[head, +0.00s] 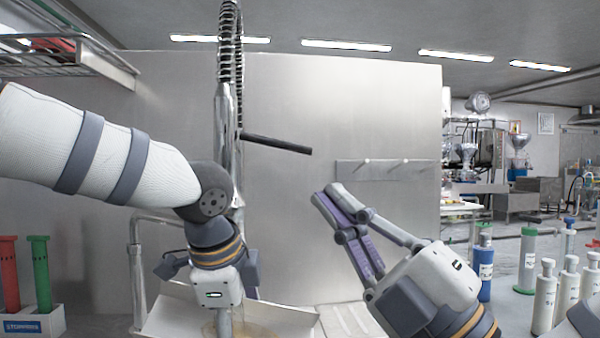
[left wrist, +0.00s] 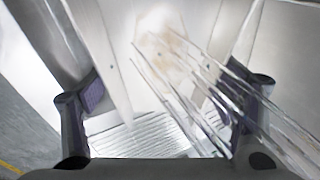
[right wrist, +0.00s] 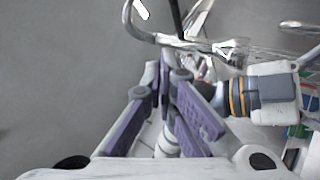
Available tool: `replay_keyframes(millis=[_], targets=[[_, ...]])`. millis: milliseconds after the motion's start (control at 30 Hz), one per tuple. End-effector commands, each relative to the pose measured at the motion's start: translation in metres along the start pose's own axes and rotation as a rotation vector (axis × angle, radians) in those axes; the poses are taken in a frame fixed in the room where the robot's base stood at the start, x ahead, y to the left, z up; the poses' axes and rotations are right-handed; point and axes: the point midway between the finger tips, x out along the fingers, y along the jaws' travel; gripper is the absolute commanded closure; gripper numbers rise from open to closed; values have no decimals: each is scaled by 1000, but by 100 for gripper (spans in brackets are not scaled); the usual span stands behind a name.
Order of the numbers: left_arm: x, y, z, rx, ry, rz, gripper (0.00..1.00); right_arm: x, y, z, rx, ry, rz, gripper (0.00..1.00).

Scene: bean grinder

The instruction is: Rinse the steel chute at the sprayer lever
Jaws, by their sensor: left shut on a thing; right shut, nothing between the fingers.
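The pale steel chute (head: 282,318), a trough with slanted walls and brownish residue, lies low in the head view. My left gripper (head: 222,318) points down over it and hides part of it. In the left wrist view the chute (left wrist: 112,55) runs between the fingers with a brown patch on its floor; my left gripper is shut on it, though the exact contact is unclear. Glassy streaks like water cross that view. The black sprayer lever (head: 276,143) sticks out right from the spring-wrapped sprayer pipe (head: 226,120). My right gripper (head: 331,194) is shut and empty, right of and below the lever, apart from it.
A steel panel (head: 290,85) stands behind the sprayer. Red and green cylinders (head: 38,270) stand in a white holder at left. Several white bottles (head: 545,295) stand at right. A wire rack (head: 75,50) hangs upper left. Space between my right gripper and the lever looks clear.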

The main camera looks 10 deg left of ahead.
Motion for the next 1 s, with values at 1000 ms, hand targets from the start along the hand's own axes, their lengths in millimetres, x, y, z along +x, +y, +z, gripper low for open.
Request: replay_keyframes(millis=[1000], targets=[[-2,-1,0,0,1,-4,63,100,-21,19,-265,109,-95,100]])
